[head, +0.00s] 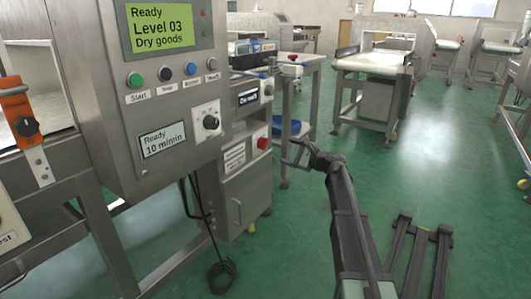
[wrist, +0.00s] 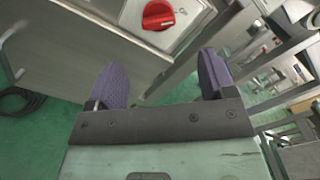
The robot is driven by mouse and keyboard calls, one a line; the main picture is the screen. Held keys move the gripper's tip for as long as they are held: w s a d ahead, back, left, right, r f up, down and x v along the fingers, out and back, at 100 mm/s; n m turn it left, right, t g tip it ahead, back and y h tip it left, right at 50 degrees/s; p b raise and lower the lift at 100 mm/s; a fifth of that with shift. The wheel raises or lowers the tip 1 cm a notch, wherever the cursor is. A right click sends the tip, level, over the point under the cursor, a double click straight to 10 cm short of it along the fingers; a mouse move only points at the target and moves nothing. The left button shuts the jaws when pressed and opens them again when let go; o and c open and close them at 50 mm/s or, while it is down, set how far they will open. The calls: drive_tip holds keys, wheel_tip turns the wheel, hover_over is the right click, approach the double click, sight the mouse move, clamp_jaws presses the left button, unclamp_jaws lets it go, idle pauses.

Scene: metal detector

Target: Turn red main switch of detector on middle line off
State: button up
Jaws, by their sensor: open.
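The red main switch (head: 263,143) sits on the lower cabinet's front corner in the head view. In the wrist view the red knob (wrist: 158,15) shows at the top, on a light plate. My gripper (head: 295,150) is just right of the switch in the head view. In the wrist view its two purple-padded fingers (wrist: 158,78) are spread apart with nothing between them. The knob lies beyond the fingertips, apart from them. The switch's lettering is too small to read.
A nearer detector cabinet (head: 165,90) with a green display stands at left. A table (head: 300,62) stands behind my gripper. Green floor (head: 400,160) is open to the right.

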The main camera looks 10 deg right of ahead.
sight(266, 142)
drive_tip(key=x, duration=1)
drive_tip(key=shift+w+a, duration=0.25)
drive_tip(key=shift+a, duration=0.05)
drive_tip(key=shift+c, duration=0.4)
drive_tip(key=c, duration=0.9)
drive_tip(key=shift+o, duration=0.2)
